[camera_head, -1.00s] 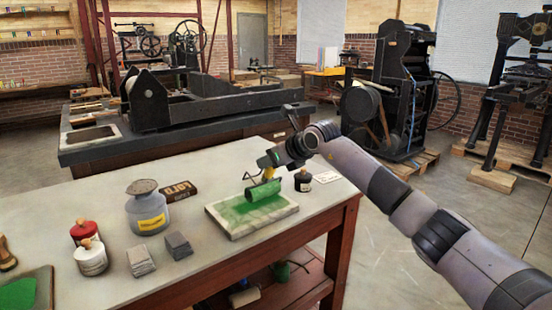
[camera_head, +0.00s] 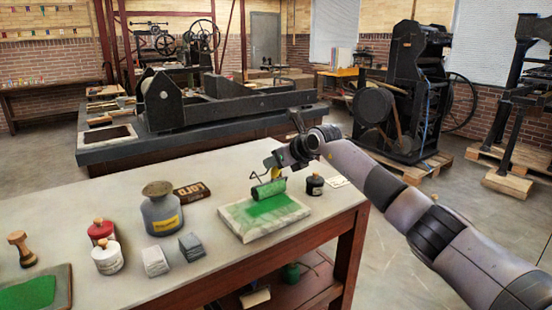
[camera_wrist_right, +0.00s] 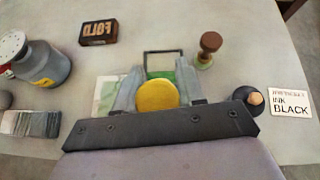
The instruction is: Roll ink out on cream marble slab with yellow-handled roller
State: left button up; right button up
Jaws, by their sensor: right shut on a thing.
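The cream marble slab (camera_head: 240,228) lies on the table with a patch of green ink over its top. It also shows in part in the wrist view (camera_wrist_right: 103,98). The roller (camera_head: 268,190), coated green, lies near the slab's far edge, with inked slab in front of it. My right gripper (camera_head: 274,165) is shut on its yellow handle, whose round end (camera_wrist_right: 157,95) shows between the fingers in the wrist view. The gripper hides much of the roller there. Whether the roller touches the slab is hard to tell. My left gripper is not in view.
A grey can (camera_head: 161,212), a dark box (camera_head: 191,191), grey blocks (camera_head: 191,246) and red and white jars (camera_head: 108,258) are to the left. A wooden-handled tool (camera_wrist_right: 208,45) stands beyond.

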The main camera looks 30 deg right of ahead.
jog(key=shift+s+d, duration=0.2)
jog(key=shift+s, duration=1.25)
jog(key=s+b, duration=0.2)
jog(key=s, duration=0.5)
jog(key=shift+s+d, duration=0.25)
jog(key=shift+s, duration=0.15)
jog(key=shift+r, duration=0.1)
jog(key=shift+r+p, duration=1.1)
jog(key=shift+r, duration=0.9)
